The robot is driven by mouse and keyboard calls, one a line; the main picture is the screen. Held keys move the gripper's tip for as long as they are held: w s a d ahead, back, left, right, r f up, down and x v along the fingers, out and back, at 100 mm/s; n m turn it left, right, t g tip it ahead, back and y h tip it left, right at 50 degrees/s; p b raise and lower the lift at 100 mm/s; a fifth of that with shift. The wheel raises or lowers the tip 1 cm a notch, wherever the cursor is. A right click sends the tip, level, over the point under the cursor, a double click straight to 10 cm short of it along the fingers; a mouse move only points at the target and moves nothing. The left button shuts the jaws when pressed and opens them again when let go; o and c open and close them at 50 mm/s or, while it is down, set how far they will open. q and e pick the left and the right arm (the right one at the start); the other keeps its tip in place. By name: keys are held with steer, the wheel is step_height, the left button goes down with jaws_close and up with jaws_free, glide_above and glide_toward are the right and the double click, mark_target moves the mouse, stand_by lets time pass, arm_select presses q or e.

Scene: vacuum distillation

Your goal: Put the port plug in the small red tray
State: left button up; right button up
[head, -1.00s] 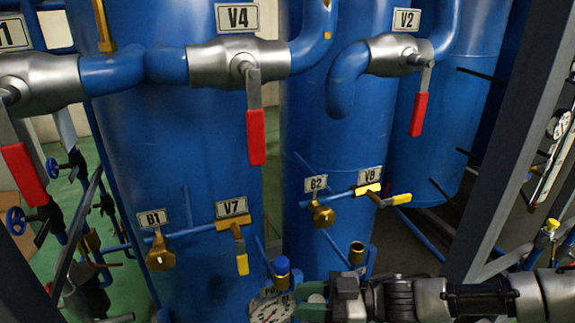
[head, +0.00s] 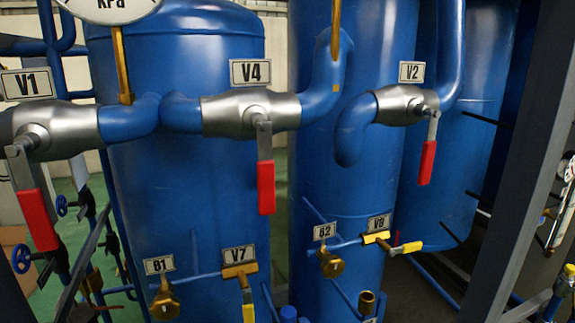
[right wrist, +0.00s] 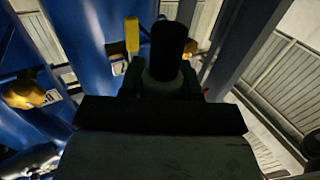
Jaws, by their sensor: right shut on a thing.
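My right gripper (right wrist: 163,82) shows in the right wrist view as a dark silhouette, shut on a dark upright cylinder, which I take to be the port plug (right wrist: 167,52). Its colour is lost in shadow. My right gripper is out of the head view. The small red tray is not seen in either view. My left gripper is not in view.
Blue tanks (head: 180,190) fill the head view, with red-handled valves V1 (head: 36,133), V4 (head: 258,113) and V2 (head: 405,104). Lower down are a brass open port (head: 367,301) and a blue cap (head: 288,314). A grey post (head: 535,150) stands at right.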

steer(key=d+f+m+t+h, duration=0.3)
steer(key=d+f+m+h, duration=0.2)
steer(key=d, duration=0.6)
steer(key=s+d+f+m+t+h, duration=0.1)
steer(key=d+f+m+t+h, duration=0.2)
steer(key=d+f+m+h, duration=0.2)
steer(key=d+f+h, duration=0.2)
steer(key=d+h, duration=0.2)
steer(key=d, duration=0.1)
steer(key=shift+d+t, duration=0.3)
steer(key=shift+d, duration=0.05)
